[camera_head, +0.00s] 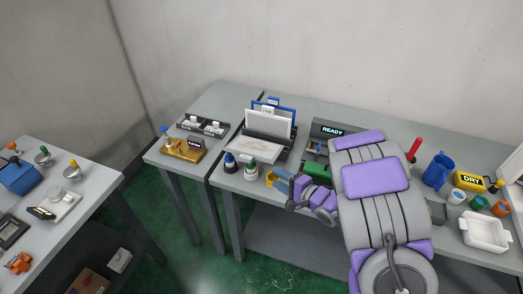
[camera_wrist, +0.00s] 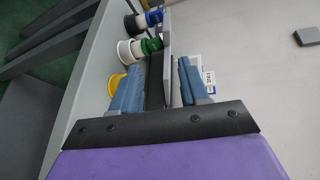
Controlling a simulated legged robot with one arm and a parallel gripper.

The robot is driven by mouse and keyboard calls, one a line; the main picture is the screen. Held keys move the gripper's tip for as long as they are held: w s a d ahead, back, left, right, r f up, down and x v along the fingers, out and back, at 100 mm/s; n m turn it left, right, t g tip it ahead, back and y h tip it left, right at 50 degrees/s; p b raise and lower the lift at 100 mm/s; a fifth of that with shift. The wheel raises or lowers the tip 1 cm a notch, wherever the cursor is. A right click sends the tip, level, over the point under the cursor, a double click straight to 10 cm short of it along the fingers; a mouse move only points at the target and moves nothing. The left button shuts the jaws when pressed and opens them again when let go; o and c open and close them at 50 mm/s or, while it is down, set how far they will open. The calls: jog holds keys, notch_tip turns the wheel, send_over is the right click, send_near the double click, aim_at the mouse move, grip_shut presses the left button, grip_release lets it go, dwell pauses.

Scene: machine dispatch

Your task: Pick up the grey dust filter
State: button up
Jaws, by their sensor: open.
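I cannot make out a grey dust filter for certain in either view; part of the right table is hidden behind my arm. My gripper (camera_head: 284,180) is over the front part of the right table (camera_head: 229,183), close to the bottles. In the wrist view my gripper (camera_wrist: 158,80) shows two blue fingers held apart. A dark upright panel and a white label show between and behind them; I see nothing gripped. A small dark grey block (camera_wrist: 307,36) is at the upper right of the wrist view, away from the fingers; I cannot tell what it is.
A green-capped bottle (camera_head: 251,173) and a blue-capped one (camera_head: 229,163) stand near the front edge, beside a yellow round thing (camera_head: 270,178). A paper rack (camera_head: 268,128) stands behind. A blue jug (camera_head: 437,170) and white tray (camera_head: 485,230) are at right.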

jog(key=s+m+y, duration=0.1)
jog(key=b, duration=0.3)
send_near(242, 157)
jog(key=w+a+f, duration=0.2)
jog(key=a, duration=0.1)
jog(key=shift+w+a+r, duration=0.1)
jog(key=shift+w+a, duration=0.35)
jog(key=b+x, duration=0.1)
jog(key=x, duration=0.3)
jog(key=shift+w+a, duration=0.15)
jog(key=shift+w, duration=0.1)
jog(key=shift+w+a, duration=0.15)
jog(key=shift+a, duration=0.15)
jog(key=shift+d, duration=0.15)
jog(key=shift+c, duration=0.3)
jog(key=shift+d, duration=0.1)
jog(key=c, duration=0.3)
grip_shut()
